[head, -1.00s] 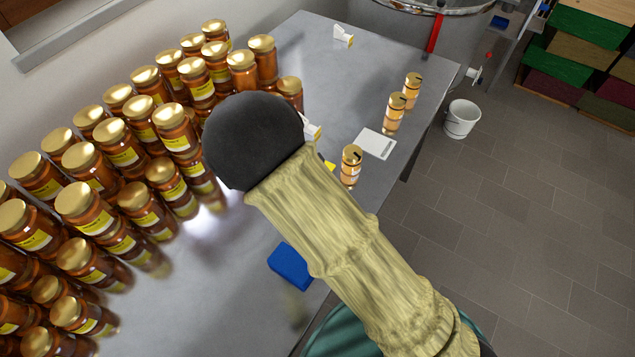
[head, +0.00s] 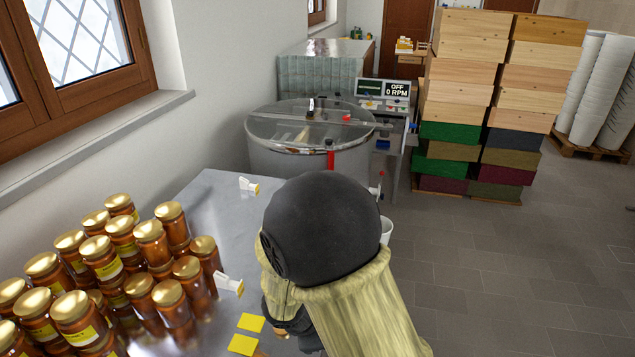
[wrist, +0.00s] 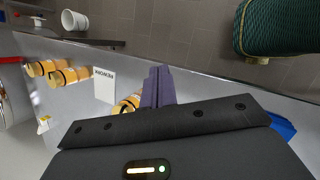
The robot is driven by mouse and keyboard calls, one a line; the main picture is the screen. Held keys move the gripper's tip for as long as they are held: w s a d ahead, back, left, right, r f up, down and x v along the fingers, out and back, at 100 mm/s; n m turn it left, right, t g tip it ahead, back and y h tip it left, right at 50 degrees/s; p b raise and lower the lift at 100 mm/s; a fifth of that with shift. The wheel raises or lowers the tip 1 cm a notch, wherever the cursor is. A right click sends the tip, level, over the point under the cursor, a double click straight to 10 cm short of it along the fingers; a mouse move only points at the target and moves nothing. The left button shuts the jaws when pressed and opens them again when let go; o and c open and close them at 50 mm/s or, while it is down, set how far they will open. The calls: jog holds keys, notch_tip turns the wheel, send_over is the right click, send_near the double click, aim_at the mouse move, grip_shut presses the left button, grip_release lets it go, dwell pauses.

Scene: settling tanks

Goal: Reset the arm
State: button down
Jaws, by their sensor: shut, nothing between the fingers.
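My arm, with its black rounded joint (head: 322,228) and pale yellow sleeve (head: 355,308), reaches over the steel table (head: 212,192) in the head view. My gripper (wrist: 157,88) shows in the wrist view with its two dark fingers together and nothing between them. It is above the table, beside a small honey jar (wrist: 126,104) that the fingers partly cover. In the head view the fingers are hidden behind the arm.
Many gold-lidded honey jars (head: 104,258) crowd the table's left side. The wrist view shows a card marked REWORK (wrist: 105,86), two more small jars (wrist: 61,77), a white bucket (wrist: 74,20) and a blue object (wrist: 282,126). A tank (head: 308,146) stands beyond the table.

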jog(key=s+d+r+m+y, duration=0.2)
jog(key=s+d+r+m, duration=0.1)
jog(key=d+m, duration=0.4)
jog(key=s+d+r+m+g+y, duration=0.1)
jog(key=s+d+r+m, duration=0.3)
jog(key=m, duration=0.8)
jog(key=d+r+y, duration=0.1)
jog(key=d+r, duration=0.1)
jog(key=d, duration=0.1)
jog(key=shift+s+r, duration=0.15)
jog(key=shift+r, duration=0.05)
